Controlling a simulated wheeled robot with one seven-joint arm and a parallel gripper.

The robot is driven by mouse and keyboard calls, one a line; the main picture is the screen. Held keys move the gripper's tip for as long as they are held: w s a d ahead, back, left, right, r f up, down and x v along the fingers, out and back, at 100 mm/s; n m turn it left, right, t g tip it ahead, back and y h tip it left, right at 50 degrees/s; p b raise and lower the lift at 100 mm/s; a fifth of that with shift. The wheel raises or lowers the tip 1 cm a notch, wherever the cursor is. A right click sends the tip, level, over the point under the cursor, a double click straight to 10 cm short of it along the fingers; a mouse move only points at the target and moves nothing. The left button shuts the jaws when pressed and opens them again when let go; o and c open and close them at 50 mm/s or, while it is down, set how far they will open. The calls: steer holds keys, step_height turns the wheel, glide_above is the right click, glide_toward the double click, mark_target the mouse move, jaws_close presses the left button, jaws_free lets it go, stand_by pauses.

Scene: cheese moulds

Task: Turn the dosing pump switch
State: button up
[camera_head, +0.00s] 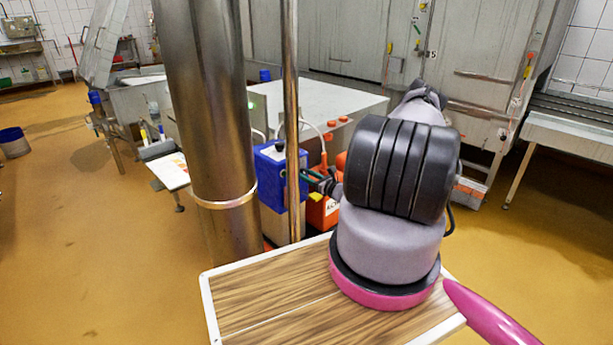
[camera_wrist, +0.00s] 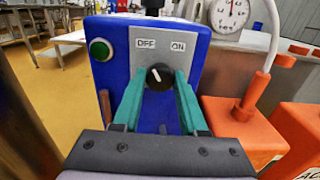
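The dosing pump is a blue box (camera_head: 271,165) left of my arm in the head view. In the wrist view its blue housing (camera_wrist: 108,72) carries a grey panel with an OFF label (camera_wrist: 146,43) and an ON label (camera_wrist: 178,47). Below them is the round black switch (camera_wrist: 160,77); its white mark points up and left, toward OFF. My gripper (camera_wrist: 160,74) has its teal fingers on both sides of the switch, with their tips at its edges. I cannot tell whether they touch it. In the head view my gripper (camera_head: 309,177) is close to the blue box.
A green button (camera_wrist: 101,49) is on the pump's left. Orange canisters (camera_wrist: 246,130) stand to its right, one with a hose. A thin vertical pipe (camera_head: 291,110) and a thick steel column (camera_head: 207,110) stand near the pump. A steel table (camera_head: 325,97) is behind.

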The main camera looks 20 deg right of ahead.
jaws_close()
steer(key=shift+m, duration=0.3)
steer(key=m, duration=0.4)
steer(key=shift+m, duration=0.3)
steer(key=m, duration=0.6)
steer(key=shift+m, duration=0.3)
steer(key=shift+d, duration=0.1)
steer(key=o, duration=1)
jaws_free()
